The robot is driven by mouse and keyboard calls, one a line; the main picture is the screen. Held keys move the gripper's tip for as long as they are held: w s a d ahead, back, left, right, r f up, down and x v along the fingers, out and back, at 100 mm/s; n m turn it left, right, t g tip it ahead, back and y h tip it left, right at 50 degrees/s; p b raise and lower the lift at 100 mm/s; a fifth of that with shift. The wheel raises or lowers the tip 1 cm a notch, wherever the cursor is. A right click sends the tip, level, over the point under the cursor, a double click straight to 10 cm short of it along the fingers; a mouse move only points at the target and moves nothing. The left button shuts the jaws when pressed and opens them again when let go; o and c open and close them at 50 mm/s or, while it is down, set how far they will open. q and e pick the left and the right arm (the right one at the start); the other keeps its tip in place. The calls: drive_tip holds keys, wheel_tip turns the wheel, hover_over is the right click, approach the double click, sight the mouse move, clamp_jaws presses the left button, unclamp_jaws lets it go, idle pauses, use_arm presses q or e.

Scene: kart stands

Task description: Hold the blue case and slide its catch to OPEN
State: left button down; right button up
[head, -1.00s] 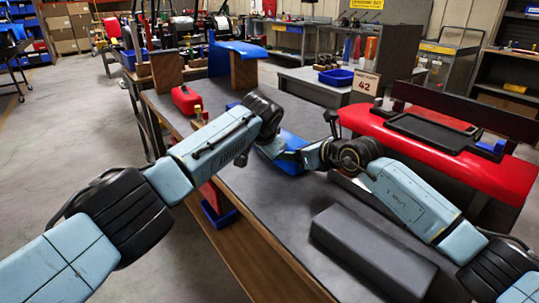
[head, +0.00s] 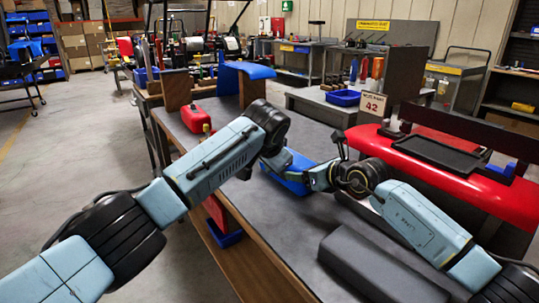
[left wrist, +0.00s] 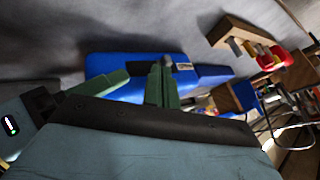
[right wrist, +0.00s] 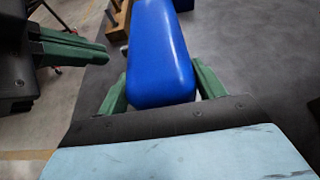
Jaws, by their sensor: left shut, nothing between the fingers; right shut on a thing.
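The blue case (head: 296,170) is held just above the dark bench top or on it; I cannot tell which. My right gripper (right wrist: 160,82) is shut on the case, one green finger on each side of it. My left gripper (left wrist: 160,68) has its two green fingers together and empty, close to the case (left wrist: 112,66). A small grey piece (left wrist: 184,66), perhaps the catch, shows just right of the left fingertips; I cannot read its setting. In the right wrist view the left fingers (right wrist: 88,48) are left of the case. The head view mostly hides the left gripper behind its arm.
A long dark grey block (head: 375,268) lies at the near right. A red body panel with a black tray (head: 440,154) is at the right.

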use_arm(q)
drive_tip(key=v, duration=0.6)
drive_tip(key=shift+d, duration=0.1)
use_arm(e)
drive_tip(key=o, duration=1.2)
